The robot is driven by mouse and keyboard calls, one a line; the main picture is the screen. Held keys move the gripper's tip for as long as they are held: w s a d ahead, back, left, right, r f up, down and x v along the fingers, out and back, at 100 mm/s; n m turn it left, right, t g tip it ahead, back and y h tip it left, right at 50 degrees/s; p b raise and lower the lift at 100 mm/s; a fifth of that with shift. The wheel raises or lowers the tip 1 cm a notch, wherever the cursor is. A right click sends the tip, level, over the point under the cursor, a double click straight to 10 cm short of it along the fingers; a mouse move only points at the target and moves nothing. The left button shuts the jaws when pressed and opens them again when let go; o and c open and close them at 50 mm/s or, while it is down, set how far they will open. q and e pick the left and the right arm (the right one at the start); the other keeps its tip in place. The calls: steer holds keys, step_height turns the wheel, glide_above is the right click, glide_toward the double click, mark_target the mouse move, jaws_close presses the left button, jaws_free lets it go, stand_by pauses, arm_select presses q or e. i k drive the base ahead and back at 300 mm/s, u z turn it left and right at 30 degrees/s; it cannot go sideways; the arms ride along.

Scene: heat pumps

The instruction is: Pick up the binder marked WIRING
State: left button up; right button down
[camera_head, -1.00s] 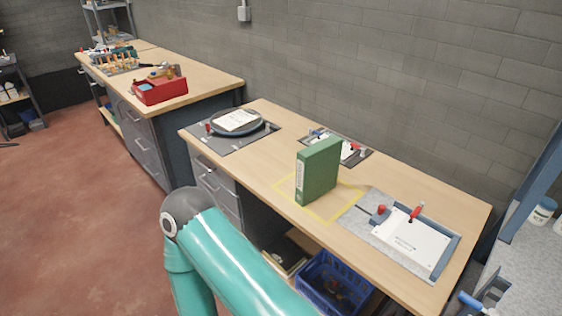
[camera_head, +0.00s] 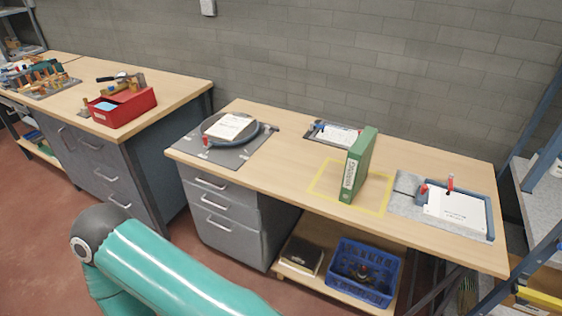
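A green binder (camera_head: 361,163) stands upright on the workbench (camera_head: 272,177), inside a yellow outlined square (camera_head: 320,186). Its pale spine label (camera_head: 349,174) faces the front left, and its text is too small to read. A teal arm link of mine crosses the lower left of the view, well away from the binder. Neither of my grippers is in view.
On the same bench are a grey mat with a round dish (camera_head: 229,128), a clipboard at the back (camera_head: 336,135) and a white sheet in a fixture (camera_head: 455,208). A blue crate (camera_head: 363,272) sits on the shelf below. A red box (camera_head: 122,106) stands on the left bench.

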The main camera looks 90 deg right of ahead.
mark_target(359, 153)
steer(key=u, duration=0.25)
steer(key=i, duration=0.6)
steer(key=z, duration=2.1)
steer(key=i, duration=0.3)
steer(key=z, duration=2.3)
steer(key=k, duration=0.4)
steer(key=z, duration=0.5)
steer(key=i, duration=1.5)
steer(key=u, duration=0.45)
